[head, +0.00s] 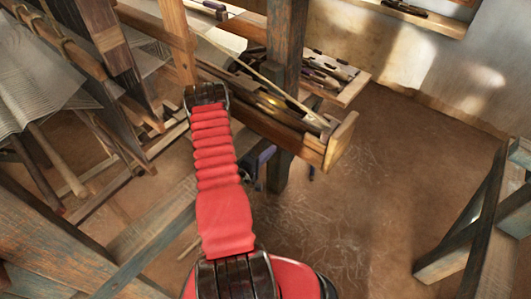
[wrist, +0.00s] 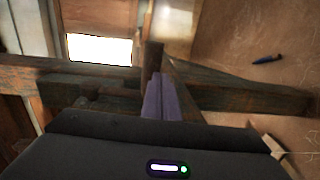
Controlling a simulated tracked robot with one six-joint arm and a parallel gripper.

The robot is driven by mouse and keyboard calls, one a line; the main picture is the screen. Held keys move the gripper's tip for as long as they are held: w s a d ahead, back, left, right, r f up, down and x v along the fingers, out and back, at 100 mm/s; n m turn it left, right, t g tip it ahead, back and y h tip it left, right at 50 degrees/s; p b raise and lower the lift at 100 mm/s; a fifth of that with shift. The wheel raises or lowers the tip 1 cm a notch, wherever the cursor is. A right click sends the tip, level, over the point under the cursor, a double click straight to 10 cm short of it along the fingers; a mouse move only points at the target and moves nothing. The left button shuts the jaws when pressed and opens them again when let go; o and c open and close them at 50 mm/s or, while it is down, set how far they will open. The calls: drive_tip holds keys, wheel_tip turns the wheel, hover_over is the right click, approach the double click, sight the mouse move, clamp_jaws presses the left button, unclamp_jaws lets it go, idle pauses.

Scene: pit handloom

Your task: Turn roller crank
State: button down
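My gripper shows as two purple fingers (wrist: 157,97) in the wrist view. They lie side by side with no clear gap, so it looks shut. A dark upright wooden piece (wrist: 154,56) stands just past the fingertips; I cannot tell whether they touch it. In the head view my gripper (head: 262,158) is partly hidden behind my red arm, beside a dark wooden post (head: 283,62). I cannot make out the roller crank in either view.
The loom's threads (head: 35,80) and timbers fill the left. A wooden tray of tools (head: 335,78) stands behind the post. A wooden frame (head: 480,220) is at right. A blue pen-like thing (wrist: 267,60) lies beyond the beams. Open brown floor (head: 385,160) lies right of the post.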

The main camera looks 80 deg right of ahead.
drive_tip(key=w+a+f, duration=0.2)
drive_tip(key=w+a, duration=0.4)
drive_tip(key=a, duration=0.6)
drive_tip(key=shift+w, duration=0.3)
drive_tip(key=shift+s+f, duration=0.1)
idle(0.5)
